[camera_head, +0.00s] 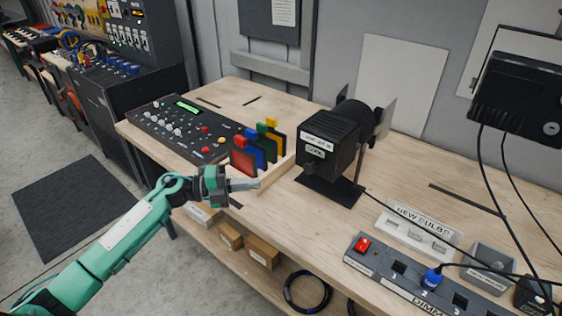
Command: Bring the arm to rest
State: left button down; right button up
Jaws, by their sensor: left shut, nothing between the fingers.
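My left arm (125,235), green with dark joints, reaches in from the lower left. Its left gripper (257,184) is shut and empty, pointing right at the front edge of the wooden workbench (390,215). The gripper shows just in front of a row of coloured filter frames (243,162) in red, blue, green and yellow. I cannot tell whether it touches the wooden strip beside them. My right gripper is not in view.
A black lamp (330,141) stands on the bench right of the gripper. A control console (184,127) is at the back left. Small boxes (262,252) sit on the lower shelf. The floor at left is clear around a dark mat (75,206).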

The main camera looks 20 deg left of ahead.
pick_arm(q)
jog(key=s+f+n+t+y, duration=0.3)
jog(key=s+f+n+y, duration=0.3)
jog(key=n+y, duration=0.5)
jog(key=s+f+n+t+y, duration=0.2)
jog(key=s+f+n+y, duration=0.45)
jog(key=n, duration=0.85)
jog(key=s+d+f+n+g+h, duration=0.15)
jog(key=s+f+g, duration=0.3)
jog(key=s, duration=0.45)
jog(key=s+d+f+n+g, duration=0.1)
jog(key=s+d+f+g, duration=0.3)
jog(key=s, duration=0.6)
notch_tip(320, 180, down, 30)
jog(key=a+g, duration=0.1)
jog(key=g, duration=0.1)
jog(key=s+a+f, duration=0.2)
jog(key=s+f, duration=0.7)
jog(key=s+a+f+g, duration=0.1)
jog(key=s+f, duration=0.8)
jog(key=s, duration=0.1)
jog(key=shift+s+a+f, duration=0.25)
jog(key=shift+a, duration=0.1)
